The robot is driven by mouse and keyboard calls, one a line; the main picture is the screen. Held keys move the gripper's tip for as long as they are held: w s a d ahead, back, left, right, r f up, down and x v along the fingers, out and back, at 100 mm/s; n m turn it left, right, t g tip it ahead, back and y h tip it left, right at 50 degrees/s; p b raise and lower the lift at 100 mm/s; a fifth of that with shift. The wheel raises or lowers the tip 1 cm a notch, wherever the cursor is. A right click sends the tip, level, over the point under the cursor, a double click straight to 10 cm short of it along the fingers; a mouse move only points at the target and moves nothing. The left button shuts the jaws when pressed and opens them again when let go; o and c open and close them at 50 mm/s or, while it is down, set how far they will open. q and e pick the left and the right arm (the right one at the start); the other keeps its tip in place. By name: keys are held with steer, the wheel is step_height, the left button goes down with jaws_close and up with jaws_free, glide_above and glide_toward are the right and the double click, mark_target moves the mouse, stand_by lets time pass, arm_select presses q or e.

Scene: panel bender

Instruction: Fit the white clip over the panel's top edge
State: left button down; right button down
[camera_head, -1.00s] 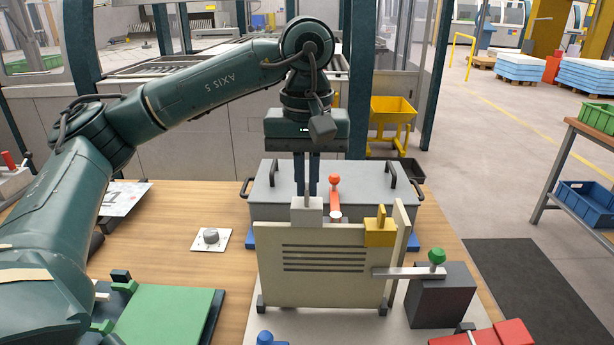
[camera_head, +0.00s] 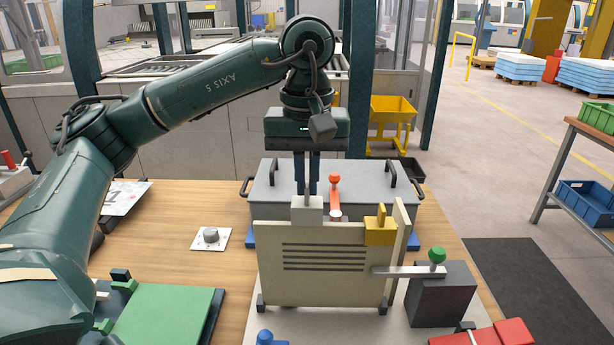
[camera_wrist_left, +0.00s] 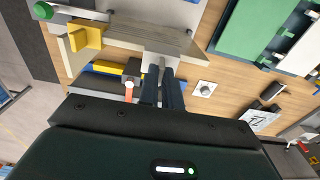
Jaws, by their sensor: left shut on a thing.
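The cream panel (camera_head: 315,275) stands upright in a fixture on the table, with dark slots across its face. The white clip (camera_head: 307,209) is at the panel's top edge, left of the yellow clip (camera_head: 380,228). My left gripper (camera_head: 307,190) points down from above and is shut on the white clip's upright tab. In the left wrist view the white clip (camera_wrist_left: 158,62) lies beyond the fingertips (camera_wrist_left: 163,85), against the panel's edge (camera_wrist_left: 125,40). I cannot tell how deep the clip sits on the edge. My right gripper is not in view.
A grey lidded box (camera_head: 280,185) with black handles stands close behind the panel, with a red-knobbed lever (camera_head: 335,190) near it. A green-knobbed clamp (camera_head: 437,258) on a dark block holds the panel's right side. A green plate (camera_head: 165,315) lies front left.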

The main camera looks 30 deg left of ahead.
mark_target(307, 202)
arm_select(q)
steer(key=shift+f+b, duration=0.85)
steer(key=shift+f, duration=0.3)
stand_by(0.4)
steer(key=shift+f+b, duration=0.85)
steer(key=shift+f, duration=0.15)
stand_by(0.6)
steer(key=c, duration=1.5)
jaws_free()
